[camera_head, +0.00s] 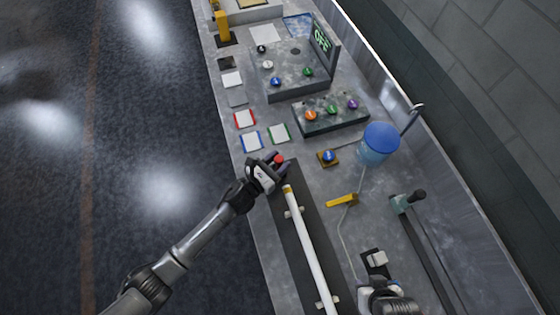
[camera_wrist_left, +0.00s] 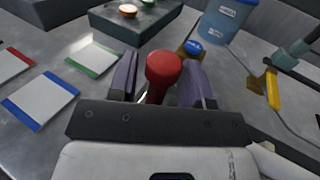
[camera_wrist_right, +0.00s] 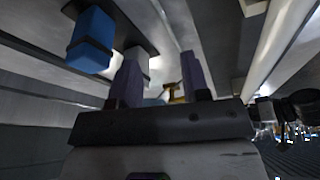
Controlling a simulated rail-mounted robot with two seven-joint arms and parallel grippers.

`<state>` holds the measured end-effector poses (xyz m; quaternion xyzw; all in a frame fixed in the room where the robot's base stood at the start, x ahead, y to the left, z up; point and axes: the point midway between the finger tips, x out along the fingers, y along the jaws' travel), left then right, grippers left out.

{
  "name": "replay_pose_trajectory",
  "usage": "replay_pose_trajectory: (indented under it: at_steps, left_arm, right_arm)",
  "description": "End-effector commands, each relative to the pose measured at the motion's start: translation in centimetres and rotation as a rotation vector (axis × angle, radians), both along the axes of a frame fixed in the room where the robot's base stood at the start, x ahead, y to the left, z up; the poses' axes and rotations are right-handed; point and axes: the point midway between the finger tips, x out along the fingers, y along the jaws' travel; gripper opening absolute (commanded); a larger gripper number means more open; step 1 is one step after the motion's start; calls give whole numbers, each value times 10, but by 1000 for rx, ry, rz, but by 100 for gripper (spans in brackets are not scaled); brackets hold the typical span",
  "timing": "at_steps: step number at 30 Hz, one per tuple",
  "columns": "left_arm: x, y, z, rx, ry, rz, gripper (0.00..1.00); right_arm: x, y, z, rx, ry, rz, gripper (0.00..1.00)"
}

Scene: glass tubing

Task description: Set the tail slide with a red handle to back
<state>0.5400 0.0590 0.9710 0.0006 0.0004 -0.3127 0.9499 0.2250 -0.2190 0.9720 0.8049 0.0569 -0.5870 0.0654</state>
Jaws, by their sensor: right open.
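The red handle (camera_head: 279,159) is a round knob at the far end of the long dark rail (camera_head: 284,178) that carries a white tube (camera_head: 309,243). My left gripper (camera_head: 269,165) is at this handle. In the left wrist view the red knob (camera_wrist_left: 164,68) stands between the two fingers of my left gripper (camera_wrist_left: 160,82), with a gap visible beside its stem, so the fingers look open around it. My right gripper (camera_wrist_right: 157,78) is open and empty in the right wrist view. The slide's base is mostly hidden by my left gripper.
Red, blue and green bordered pads (camera_head: 251,140) lie beyond the handle. A box with coloured knobs (camera_head: 331,115), a blue-lidded container (camera_head: 379,143) and a blue button (camera_head: 328,156) stand to the right. A yellow lever (camera_head: 342,200) and a teal-ended rail (camera_head: 401,204) are farther right.

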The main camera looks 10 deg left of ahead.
Motion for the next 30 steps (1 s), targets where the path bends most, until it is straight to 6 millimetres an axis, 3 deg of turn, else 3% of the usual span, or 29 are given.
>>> replay_pose_trajectory:
  at_steps: [14, 30]
  left_arm:
    - [-5, 4, 0, -1, 0, 0, 45]
    - [-84, 62, -1, 0, 1, 1, 45]
  right_arm:
    - [0, 1, 0, 3, -1, -1, 43]
    - [1, 3, -7, 10, -3, -6, 43]
